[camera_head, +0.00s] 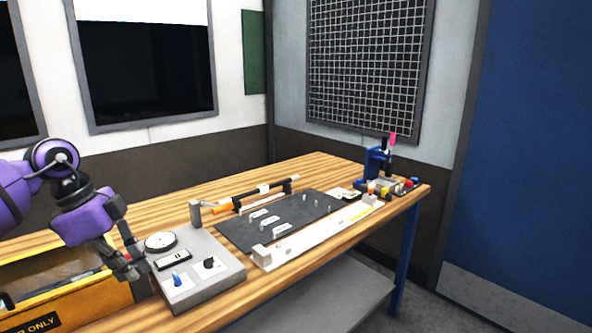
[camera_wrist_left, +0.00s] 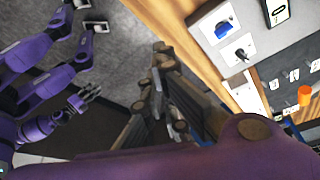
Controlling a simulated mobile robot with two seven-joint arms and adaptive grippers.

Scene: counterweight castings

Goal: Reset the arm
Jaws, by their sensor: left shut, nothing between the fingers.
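My left gripper (camera_head: 130,265) comes in from the left, above the right end of the yellow crate and beside the grey control box (camera_head: 205,272). It is shut and holds nothing. In the left wrist view its dark fingers (camera_wrist_left: 165,95) fill the middle, with the control box's blue and black knobs to their upper right. Purple parts of my own body show at the left of that view, over the grey floor. What looks like my right gripper (camera_wrist_left: 85,97) is there, too small to tell open from shut.
The yellow crate (camera_head: 95,308) stands at the front left of the wooden table (camera_head: 230,187). A blue stand (camera_head: 375,163) is at the far right.

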